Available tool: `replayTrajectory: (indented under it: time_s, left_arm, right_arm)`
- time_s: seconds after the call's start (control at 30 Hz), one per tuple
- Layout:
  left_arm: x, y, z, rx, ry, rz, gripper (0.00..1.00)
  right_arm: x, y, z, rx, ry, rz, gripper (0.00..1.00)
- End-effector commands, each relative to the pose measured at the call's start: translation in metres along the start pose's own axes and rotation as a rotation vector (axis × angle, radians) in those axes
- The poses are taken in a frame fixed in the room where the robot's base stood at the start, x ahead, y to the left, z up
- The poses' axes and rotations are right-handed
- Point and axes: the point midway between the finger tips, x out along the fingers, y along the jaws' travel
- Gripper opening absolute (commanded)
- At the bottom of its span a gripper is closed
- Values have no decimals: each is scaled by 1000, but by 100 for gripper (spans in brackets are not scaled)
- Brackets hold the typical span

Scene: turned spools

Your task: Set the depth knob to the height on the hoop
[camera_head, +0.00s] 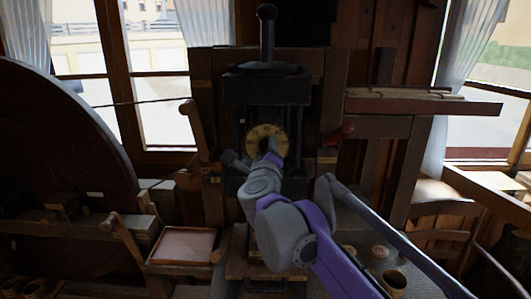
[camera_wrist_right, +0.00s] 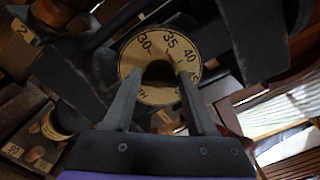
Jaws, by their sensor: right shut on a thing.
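The depth dial (camera_head: 267,132) is a pale brass ring on the front of the dark press. In the right wrist view the dial (camera_wrist_right: 131,61) shows 30, 35, 40 and part of 45 along its upper and right side. The dark knob (camera_wrist_right: 159,70) is at its middle. My right gripper (camera_head: 272,156) reaches up to the dial from below. In the right wrist view its two fingers (camera_wrist_right: 160,78) are shut on the knob and cover part of the lower dial. I cannot make out which number is set. I cannot single out the hoop. My left gripper is not in view.
A large dark wheel (camera_head: 62,150) fills the left. A shallow tray (camera_head: 183,246) stands left of my arm. A red-handled lever (camera_head: 341,133) sticks out right of the dial. Small round wooden pieces (camera_head: 393,281) stand at the lower right. A wooden beam (camera_head: 425,106) crosses at the right.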

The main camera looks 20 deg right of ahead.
Motion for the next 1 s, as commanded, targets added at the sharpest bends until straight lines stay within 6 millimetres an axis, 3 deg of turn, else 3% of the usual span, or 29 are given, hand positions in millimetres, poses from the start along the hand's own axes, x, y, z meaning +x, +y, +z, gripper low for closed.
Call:
replayTrajectory:
  time_s: [0.5, 1.0]
  left_arm:
    - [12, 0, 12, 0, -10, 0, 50]
    - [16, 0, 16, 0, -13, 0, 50]
  right_arm:
    - [0, 2, -1, -457, 0, 0, 2]
    - [0, 3, -1, -662, 0, 0, 2]
